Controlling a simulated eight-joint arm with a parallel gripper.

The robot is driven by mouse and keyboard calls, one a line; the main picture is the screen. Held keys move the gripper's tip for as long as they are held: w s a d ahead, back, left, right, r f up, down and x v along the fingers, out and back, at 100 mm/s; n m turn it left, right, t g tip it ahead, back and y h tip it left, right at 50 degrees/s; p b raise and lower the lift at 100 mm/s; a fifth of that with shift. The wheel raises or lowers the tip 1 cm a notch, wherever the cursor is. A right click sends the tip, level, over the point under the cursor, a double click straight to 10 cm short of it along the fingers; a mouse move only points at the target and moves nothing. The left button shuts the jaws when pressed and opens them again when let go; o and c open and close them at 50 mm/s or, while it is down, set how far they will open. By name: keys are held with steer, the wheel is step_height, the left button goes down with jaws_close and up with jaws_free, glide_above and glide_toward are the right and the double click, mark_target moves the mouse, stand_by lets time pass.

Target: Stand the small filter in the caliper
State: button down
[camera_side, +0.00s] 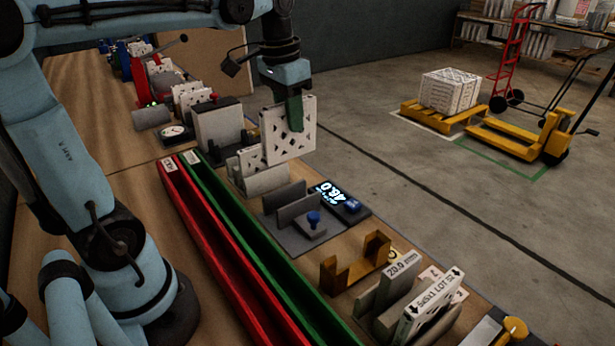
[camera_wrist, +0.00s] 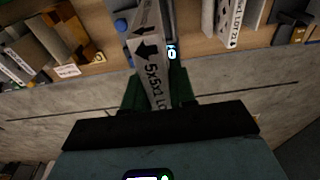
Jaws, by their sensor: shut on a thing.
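The small filter (camera_side: 302,145) is a thin white panel with dark triangular holes. It is held upright in the air. My gripper (camera_side: 294,114) has green fingers and is shut on its upper part. In the wrist view my gripper (camera_wrist: 158,95) pinches the filter (camera_wrist: 157,72), whose edge reads "5x5x1" with black arrows. The caliper (camera_side: 299,207) is a grey base with upright jaw plates, a blue knob and a lit display (camera_side: 328,191). It stands on the bench below and to the right of the filter, apart from it. In the wrist view the filter partly hides the caliper.
Long red (camera_side: 222,262) and green (camera_side: 250,240) channels run along the bench. A grey slotted holder (camera_side: 264,181) with white panels stands just below the filter. A brass bracket (camera_side: 355,268) and a rack with labelled filters (camera_side: 430,308) stand nearer the camera.

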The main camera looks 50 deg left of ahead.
mark_target(291, 156)
steer(key=shift+f, duration=1.5)
steer(key=shift+f, duration=0.1)
steer(key=shift+f, duration=2.3)
steer(key=shift+f, duration=0.15)
steer(key=shift+f, duration=1)
steer(key=shift+f, duration=0.45)
steer(key=shift+f, duration=0.65)
steer(key=shift+f, duration=0.65)
steer(key=shift+f, duration=0.35)
